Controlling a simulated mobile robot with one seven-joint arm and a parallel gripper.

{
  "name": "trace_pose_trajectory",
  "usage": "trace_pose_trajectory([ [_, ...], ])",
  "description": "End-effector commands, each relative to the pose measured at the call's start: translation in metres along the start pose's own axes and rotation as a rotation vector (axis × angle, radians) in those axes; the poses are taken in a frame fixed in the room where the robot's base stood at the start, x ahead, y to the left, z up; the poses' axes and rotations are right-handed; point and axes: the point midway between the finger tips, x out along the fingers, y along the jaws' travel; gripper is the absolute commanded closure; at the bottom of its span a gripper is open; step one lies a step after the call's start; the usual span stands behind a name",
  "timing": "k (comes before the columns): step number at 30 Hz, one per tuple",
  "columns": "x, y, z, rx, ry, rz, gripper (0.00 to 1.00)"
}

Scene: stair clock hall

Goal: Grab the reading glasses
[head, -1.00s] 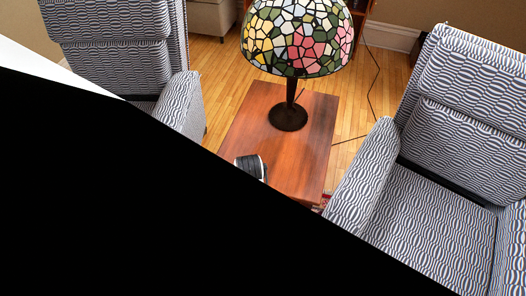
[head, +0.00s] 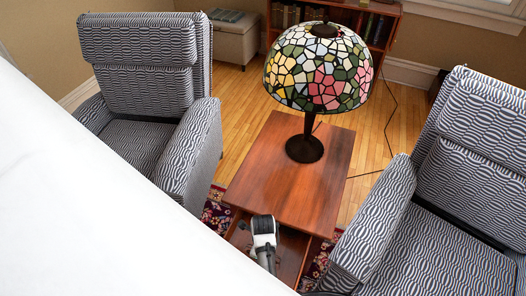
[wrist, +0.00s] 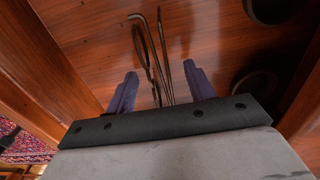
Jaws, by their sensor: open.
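Reading glasses (wrist: 163,48) show in the wrist view as thin dark frame pieces on a reddish-brown wooden surface. They run from the top middle down into the gap between my fingers. My gripper (wrist: 160,71) is open, with one blue-purple finger on each side of the glasses' near end. I cannot tell whether either finger touches them. In the head view, my white and black wrist is over a drawer-like opening (head: 290,250) at the near end of the wooden table (head: 295,185). The glasses and fingertips are hidden there.
Wooden walls flank my gripper in the wrist view. Two dark round objects (wrist: 255,88) lie at the right. A stained-glass lamp (head: 305,148) stands on the table. Patterned armchairs stand left (head: 145,100) and right (head: 425,235). My own white body blocks the lower left.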

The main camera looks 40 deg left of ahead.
Motion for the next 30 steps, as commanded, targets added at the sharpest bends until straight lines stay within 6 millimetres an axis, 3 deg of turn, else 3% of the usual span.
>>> trace_pose_trajectory([
  [8,0.0053,-0.0003,0.0001,0.0,-0.001,-0.001,0.46],
  [16,0.0051,-0.0003,0.0,0.0,-0.001,-0.001,0.79],
  [30,-0.0015,-0.0006,0.0,0.001,-0.001,-0.001,0.79],
])
